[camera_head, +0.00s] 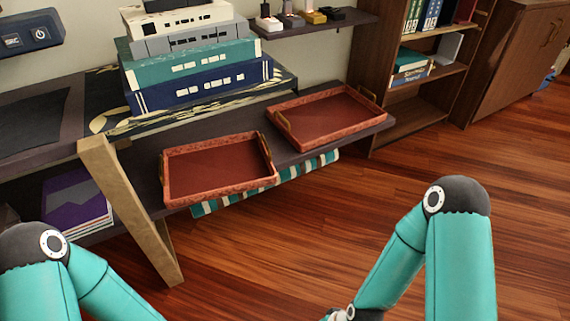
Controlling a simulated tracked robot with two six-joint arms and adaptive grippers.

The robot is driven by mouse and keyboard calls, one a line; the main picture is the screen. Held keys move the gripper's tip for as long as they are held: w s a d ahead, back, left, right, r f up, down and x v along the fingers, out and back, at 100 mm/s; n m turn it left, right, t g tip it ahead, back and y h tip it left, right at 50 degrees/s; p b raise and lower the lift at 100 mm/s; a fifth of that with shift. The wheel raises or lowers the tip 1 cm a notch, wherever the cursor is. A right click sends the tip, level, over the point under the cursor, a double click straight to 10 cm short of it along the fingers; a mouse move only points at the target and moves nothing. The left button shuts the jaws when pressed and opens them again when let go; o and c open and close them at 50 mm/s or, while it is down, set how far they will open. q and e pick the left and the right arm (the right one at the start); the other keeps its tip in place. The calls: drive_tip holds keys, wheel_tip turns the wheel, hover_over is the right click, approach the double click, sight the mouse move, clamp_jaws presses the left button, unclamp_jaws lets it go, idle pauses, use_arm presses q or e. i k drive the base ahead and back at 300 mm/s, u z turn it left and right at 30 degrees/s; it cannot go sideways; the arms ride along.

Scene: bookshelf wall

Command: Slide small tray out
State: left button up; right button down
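Two reddish trays with raised rims and brass-coloured handles lie on a dark shelf below the top surface. The left tray (219,188) is nearer to me and reaches the shelf's front edge. The right tray (328,144) is farther back and right, and looks similar in size; I cannot tell for sure which is the small one. My two teal arms show at the bottom left and bottom right, well apart from both trays. Both grippers are outside the picture or below its edge.
A striped teal and white cloth (290,175) hangs under the shelf front. A slanted wooden leg (130,212) stands left of the trays. Books (200,85) are stacked above. A bookcase (412,112) stands at the right. The wooden floor (370,195) in front is clear.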

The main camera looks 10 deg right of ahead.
sight(190, 173)
drive_tip(key=i, duration=0.9)
drive_tip(key=u, duration=0.65)
